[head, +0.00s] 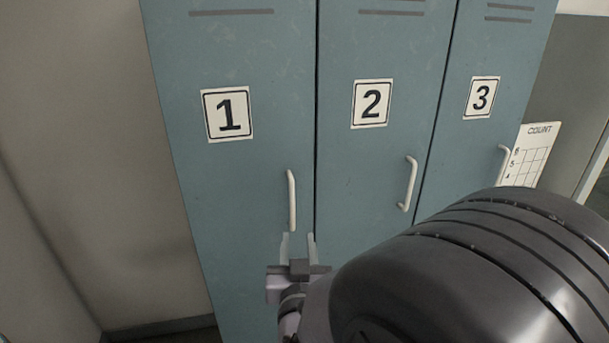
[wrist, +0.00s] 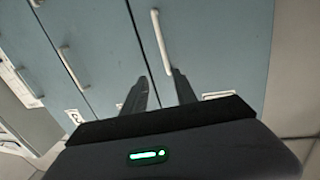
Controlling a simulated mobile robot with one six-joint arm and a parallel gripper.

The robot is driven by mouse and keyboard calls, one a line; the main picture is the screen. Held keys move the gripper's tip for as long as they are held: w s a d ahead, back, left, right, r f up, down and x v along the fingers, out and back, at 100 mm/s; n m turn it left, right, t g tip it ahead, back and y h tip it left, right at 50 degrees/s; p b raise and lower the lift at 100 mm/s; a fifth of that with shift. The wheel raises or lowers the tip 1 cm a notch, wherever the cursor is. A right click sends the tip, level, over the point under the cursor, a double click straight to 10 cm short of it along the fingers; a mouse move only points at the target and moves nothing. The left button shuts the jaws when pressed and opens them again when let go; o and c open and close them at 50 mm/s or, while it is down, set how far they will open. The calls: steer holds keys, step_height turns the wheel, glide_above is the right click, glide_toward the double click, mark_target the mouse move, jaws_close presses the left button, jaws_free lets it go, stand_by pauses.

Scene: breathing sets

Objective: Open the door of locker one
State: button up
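Locker one's door (head: 235,180) is blue-grey with a "1" plate (head: 228,114). It looks closed. Its white vertical bar handle (head: 291,200) is near the door's right edge. My gripper (head: 298,238) is just below the handle in the head view, fingers apart and empty. In the wrist view, the handle (wrist: 160,38) runs down toward the gap between the fingertips (wrist: 162,72), its near end close to the right finger. I cannot tell whether it touches the finger. The gripper body hides the rest of the door there.
Locker two (head: 360,160) and locker three (head: 465,140) stand to the right with similar handles, their doors closed. A "COUNT" sheet (head: 530,152) hangs beyond them. A beige wall (head: 90,130) borders locker one at left. My dark arm covers the lower right.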

mark_target(292, 197)
steer(key=shift+n, duration=0.3)
steer(key=w+a, duration=0.1)
steer(key=w, duration=0.4)
steer(key=w+p, duration=0.1)
steer(key=w, duration=0.5)
steer(key=w+a+p, duration=0.1)
steer(key=w, duration=0.5)
steer(key=shift+w+a, duration=0.15)
steer(key=shift+a, duration=0.15)
jaws_close()
